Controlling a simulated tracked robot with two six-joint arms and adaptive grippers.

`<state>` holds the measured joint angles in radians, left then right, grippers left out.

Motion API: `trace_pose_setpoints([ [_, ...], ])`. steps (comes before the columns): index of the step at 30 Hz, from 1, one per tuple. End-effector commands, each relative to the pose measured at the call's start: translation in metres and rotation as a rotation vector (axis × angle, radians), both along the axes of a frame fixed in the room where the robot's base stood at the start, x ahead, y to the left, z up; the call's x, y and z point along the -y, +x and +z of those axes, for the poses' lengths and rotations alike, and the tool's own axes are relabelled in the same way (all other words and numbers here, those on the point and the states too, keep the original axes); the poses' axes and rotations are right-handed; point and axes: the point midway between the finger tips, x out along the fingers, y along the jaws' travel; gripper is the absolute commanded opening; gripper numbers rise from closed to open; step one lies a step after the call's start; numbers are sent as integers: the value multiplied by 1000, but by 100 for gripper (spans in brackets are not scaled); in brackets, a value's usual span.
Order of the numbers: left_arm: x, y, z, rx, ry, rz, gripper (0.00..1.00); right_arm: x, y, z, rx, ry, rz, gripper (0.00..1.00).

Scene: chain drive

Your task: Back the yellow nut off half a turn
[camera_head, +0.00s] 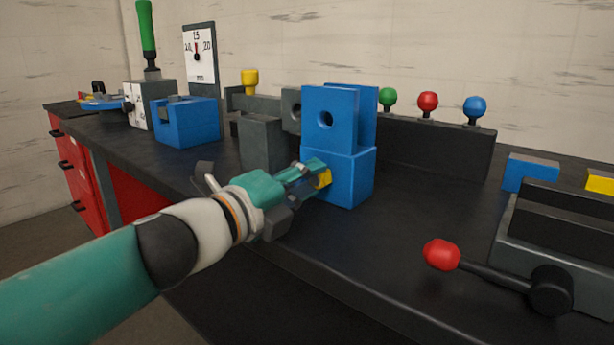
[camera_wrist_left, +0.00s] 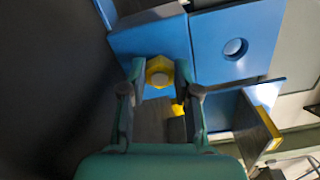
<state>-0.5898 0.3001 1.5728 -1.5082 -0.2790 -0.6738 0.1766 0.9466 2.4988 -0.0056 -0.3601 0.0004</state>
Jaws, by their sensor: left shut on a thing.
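The yellow nut (camera_head: 325,178) sits at the lower face of the blue bracket block (camera_head: 352,180), on the side toward my arm. My left gripper (camera_head: 317,174) reaches it from the left and is shut on it. In the left wrist view, the hexagonal nut (camera_wrist_left: 159,72) with a paler round centre lies between the two fingertips (camera_wrist_left: 159,75), against the blue block (camera_wrist_left: 150,38). The fingers hide part of the nut in the head view. My right gripper is not in view.
A grey block (camera_head: 260,143) stands left of the blue block, with another blue block (camera_head: 187,122) farther left. A dark rail (camera_head: 430,145) with green, red and blue knobs runs behind. A red-knobbed lever (camera_head: 440,254) lies at the right. Bare bench (camera_head: 400,215) shows between.

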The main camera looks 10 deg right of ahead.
Motion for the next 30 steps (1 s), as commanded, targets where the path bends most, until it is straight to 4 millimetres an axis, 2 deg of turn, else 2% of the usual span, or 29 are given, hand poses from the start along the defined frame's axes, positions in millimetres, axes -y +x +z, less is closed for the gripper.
trace_pose_setpoints([
  [11, -2, 2, -3, -9, 0, 7, 0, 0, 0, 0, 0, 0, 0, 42],
  [12, -2, 2, -3, -9, 0, 8, 36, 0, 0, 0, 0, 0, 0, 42],
  [16, -2, 2, -2, -7, 0, 7, 56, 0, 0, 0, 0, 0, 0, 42],
  [26, -2, 0, -1, -6, -2, 4, 56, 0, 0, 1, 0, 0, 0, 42],
  [30, -9, -5, -1, -5, -3, 3, 56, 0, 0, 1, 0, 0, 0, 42],
])
